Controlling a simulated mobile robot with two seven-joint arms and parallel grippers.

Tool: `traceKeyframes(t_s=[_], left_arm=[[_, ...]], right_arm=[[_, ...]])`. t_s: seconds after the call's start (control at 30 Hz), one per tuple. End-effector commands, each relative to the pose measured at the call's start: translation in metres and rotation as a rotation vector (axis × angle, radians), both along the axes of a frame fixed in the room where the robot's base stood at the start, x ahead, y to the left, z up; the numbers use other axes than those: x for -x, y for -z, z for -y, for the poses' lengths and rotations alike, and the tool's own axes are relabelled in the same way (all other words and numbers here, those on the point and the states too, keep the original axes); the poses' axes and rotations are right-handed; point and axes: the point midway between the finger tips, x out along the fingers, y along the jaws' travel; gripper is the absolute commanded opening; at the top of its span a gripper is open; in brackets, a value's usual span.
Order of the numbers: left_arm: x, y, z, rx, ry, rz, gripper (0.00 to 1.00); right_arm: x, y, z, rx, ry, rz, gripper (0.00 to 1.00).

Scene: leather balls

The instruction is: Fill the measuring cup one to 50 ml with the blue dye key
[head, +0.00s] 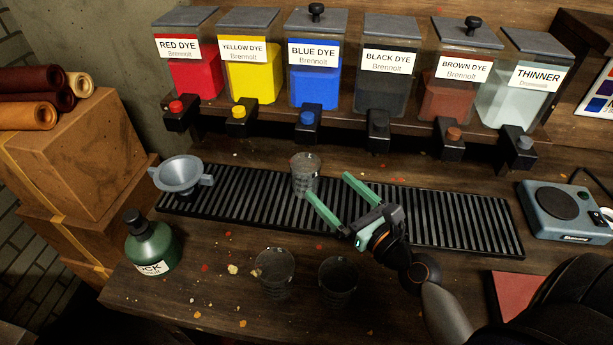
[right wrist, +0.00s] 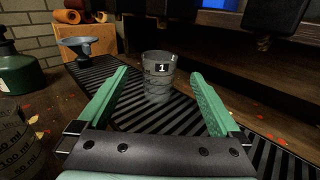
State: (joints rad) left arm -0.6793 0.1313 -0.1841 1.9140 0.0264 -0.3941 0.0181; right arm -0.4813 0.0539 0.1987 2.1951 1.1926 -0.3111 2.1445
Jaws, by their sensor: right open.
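Measuring cup one (head: 305,172), a clear cup with dark markings, stands upright on the black slatted drip grate. Its label "1" faces me in the right wrist view (right wrist: 158,82). No blue shows in it. The blue dye key (head: 307,118) is a round blue button on the black tap under the blue dye container (head: 315,88); the cup stands in front of and below that tap. My right gripper (head: 329,187) is open and empty, its green fingers pointing toward the cup from its front right, apart from it. My left gripper is not in view.
Two more clear cups (head: 274,271) stand on the table in front of the grate (head: 440,220). A grey funnel (head: 181,175) and green bottle (head: 151,245) are at the left. A scale (head: 565,212) is at the right. Other dye containers flank the blue one.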

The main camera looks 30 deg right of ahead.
Motion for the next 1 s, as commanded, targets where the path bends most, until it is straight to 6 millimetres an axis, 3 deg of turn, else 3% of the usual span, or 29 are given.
traceKeyframes(t_s=[0.07, 0.9, 1.0], left_arm=[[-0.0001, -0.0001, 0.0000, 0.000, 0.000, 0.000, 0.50], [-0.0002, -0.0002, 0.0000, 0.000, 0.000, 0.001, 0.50], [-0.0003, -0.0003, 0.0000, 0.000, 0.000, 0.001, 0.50]], right_arm=[[0.0000, 0.0000, 0.0000, 0.000, 0.000, 0.000, 0.97], [0.0000, 0.0000, 0.0000, 0.000, 0.000, 0.000, 0.02], [0.0000, 0.0000, 0.0000, 0.000, 0.000, 0.000, 0.00]])
